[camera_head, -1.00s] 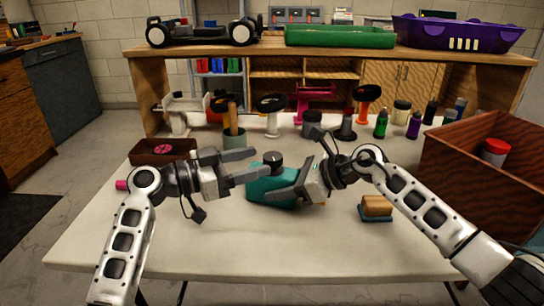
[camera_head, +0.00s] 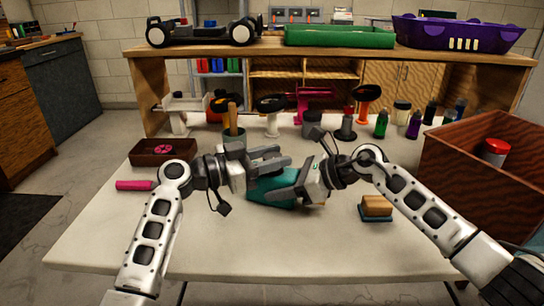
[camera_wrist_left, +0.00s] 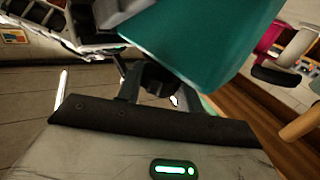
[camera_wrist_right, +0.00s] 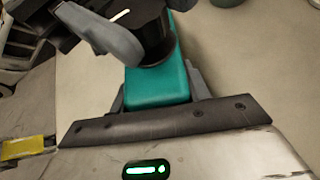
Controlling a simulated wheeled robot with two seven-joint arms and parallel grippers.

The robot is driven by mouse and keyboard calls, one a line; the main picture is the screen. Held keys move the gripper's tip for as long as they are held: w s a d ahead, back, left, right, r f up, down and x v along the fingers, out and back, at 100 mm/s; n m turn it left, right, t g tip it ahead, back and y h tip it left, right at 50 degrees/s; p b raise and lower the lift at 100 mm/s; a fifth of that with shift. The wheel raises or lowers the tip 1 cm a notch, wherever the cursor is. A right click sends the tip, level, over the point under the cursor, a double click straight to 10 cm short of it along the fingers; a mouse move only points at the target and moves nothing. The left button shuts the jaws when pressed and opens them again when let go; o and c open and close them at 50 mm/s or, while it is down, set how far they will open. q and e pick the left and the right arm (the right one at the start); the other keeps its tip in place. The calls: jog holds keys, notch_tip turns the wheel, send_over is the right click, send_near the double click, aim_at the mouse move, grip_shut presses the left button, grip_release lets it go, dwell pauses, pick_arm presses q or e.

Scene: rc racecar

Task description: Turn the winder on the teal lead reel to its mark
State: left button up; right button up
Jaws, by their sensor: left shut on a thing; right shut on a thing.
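The teal lead reel (camera_head: 268,188) stands on the white table in front of me, partly covered by both grippers. My right gripper (camera_head: 292,192) is shut on the reel's teal body, which shows between its fingers in the right wrist view (camera_wrist_right: 158,88). My left gripper (camera_head: 270,160) is at the reel's top, shut on the black winder. The winder is mostly hidden in the head view; it shows in the left wrist view (camera_wrist_left: 156,78) and the right wrist view (camera_wrist_right: 150,35). I cannot make out the mark.
A wooden block on a blue base (camera_head: 376,206) sits right of the reel. A brown open box (camera_head: 470,175) fills the right side. A pink-handled tool (camera_head: 135,185) lies left. The front table is clear.

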aim_at(272, 156)
pick_arm(q)
jog(key=shift+m+g, duration=0.4)
jog(key=shift+g, duration=0.1)
jog(key=m+g+h, duration=0.1)
jog(key=g, duration=0.1)
jog(key=m+g, duration=0.2)
jog(key=g, duration=0.1)
jog(key=shift+h, duration=0.4)
jog(key=shift+w+f+m+g, duration=0.1)
jog(key=shift+w+m+g, duration=0.05)
jog(key=shift+m+g, duration=1.15)
jog(key=shift+g, duration=0.5)
jog(key=o, duration=1)
jog(key=r, duration=1)
jog(key=shift+s+r, duration=0.1)
jog(key=shift+s, duration=0.1)
